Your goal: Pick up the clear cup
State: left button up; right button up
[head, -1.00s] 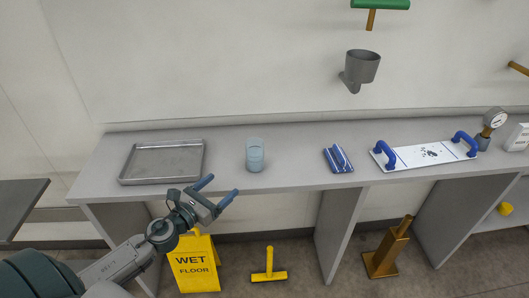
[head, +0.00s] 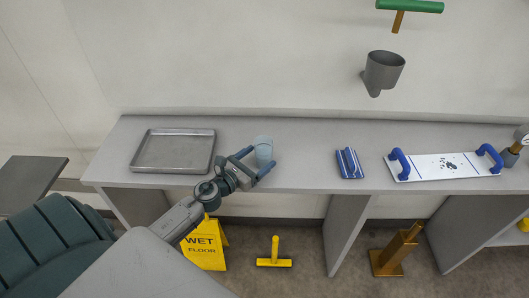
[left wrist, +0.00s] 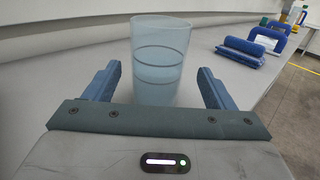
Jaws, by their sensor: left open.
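The clear cup (head: 264,150) is a bluish, see-through cup standing upright on the grey counter (head: 300,160), right of the metal tray. In the left wrist view the cup (left wrist: 160,60) stands straight ahead, centred between the fingers and at or just past their tips; its lower part is hidden behind the gripper body. My left gripper (head: 257,163) is open, its two blue fingers pointing at the cup from the counter's front edge. In the left wrist view the open fingers (left wrist: 158,80) show a gap on both sides of the cup. My right gripper is out of view.
A metal tray (head: 136,153) lies to the left. A blue-handled item (head: 349,163) and a white board with blue handles (head: 440,166) lie to the right. A grey wall-mounted holder (head: 383,72) is above. The counter between cup and blue item is clear.

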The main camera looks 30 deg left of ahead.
pick_arm(q)
jog(key=shift+w+r+p, duration=0.2)
jog(key=shift+w+p, duration=0.35)
jog(key=shift+w, duration=0.25)
jog(key=w, duration=0.1)
jog(key=w+p, duration=0.1)
jog(key=w, duration=0.1)
jog(key=shift+d+f, duration=0.1)
jog(key=shift+d, duration=0.2)
jog(key=shift+w+f, duration=0.15)
jog(key=shift+w, duration=0.1)
jog(key=shift+s, duration=0.1)
jog(key=shift+c, duration=1.1)
jog(key=c, duration=0.9)
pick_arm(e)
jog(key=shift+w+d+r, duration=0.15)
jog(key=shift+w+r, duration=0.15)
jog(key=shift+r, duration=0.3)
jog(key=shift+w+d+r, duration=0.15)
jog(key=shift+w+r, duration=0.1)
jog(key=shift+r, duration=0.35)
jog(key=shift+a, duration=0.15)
pick_arm(q)
jog(key=shift+r, duration=0.2)
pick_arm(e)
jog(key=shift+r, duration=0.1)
